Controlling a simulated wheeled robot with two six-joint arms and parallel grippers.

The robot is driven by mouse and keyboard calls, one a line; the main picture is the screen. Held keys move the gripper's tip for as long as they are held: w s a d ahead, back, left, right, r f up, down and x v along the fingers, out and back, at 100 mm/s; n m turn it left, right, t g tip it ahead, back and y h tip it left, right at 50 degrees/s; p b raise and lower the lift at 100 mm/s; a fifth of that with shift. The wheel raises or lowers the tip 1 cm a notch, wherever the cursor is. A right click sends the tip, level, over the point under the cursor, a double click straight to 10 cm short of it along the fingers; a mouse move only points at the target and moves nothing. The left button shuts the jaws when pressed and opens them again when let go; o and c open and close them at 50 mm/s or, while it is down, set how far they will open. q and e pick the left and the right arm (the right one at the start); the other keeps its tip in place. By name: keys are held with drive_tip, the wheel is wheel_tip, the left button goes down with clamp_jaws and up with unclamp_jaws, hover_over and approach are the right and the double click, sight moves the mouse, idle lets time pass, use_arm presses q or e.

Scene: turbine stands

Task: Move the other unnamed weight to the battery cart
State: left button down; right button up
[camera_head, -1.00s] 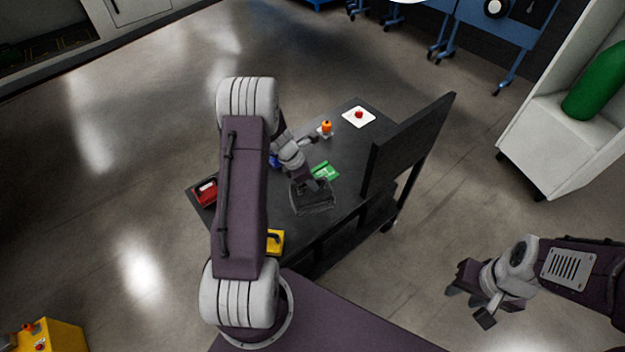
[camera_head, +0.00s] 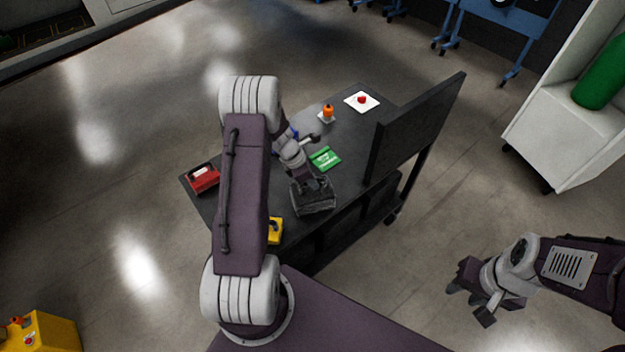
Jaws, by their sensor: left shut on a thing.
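My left gripper (camera_head: 314,184) is shut on a dark grey weight (camera_head: 314,203). The weight hangs over the near right edge of the dark table-like cart (camera_head: 340,185); any gap beneath it is hard to judge. On this cart are a red weight (camera_head: 203,179) at left, a yellow one (camera_head: 275,230), partly hidden by my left arm, and a green piece (camera_head: 325,159). A blue thing is mostly hidden behind my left arm. My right gripper (camera_head: 468,298) is apart from everything at lower right, its fingers spread and empty. I cannot tell which thing is the battery cart.
A tall dark panel (camera_head: 420,125) rises along the cart's right side. An orange knob (camera_head: 328,112) and a white plate with a red button (camera_head: 361,102) lie at its far end. A yellow box (camera_head: 45,333) stands lower left, a white cabinet (camera_head: 560,140) right.

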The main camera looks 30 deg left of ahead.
use_arm(q)
drive_tip(key=shift+r, duration=0.15)
drive_tip(key=shift+f, duration=0.25)
drive_tip(key=c, duration=1.3)
unclamp_jaws()
drive_tip(key=shift+o, duration=0.9)
drive_tip(key=shift+s+d, duration=0.1)
drive_tip(key=shift+s, duration=0.1)
drive_tip(key=shift+w, duration=0.1)
drive_tip(key=p+v, duration=0.5)
drive_tip(key=v, duration=0.2)
drive_tip(key=shift+r+p, duration=0.1)
drive_tip(key=shift+p, duration=0.2)
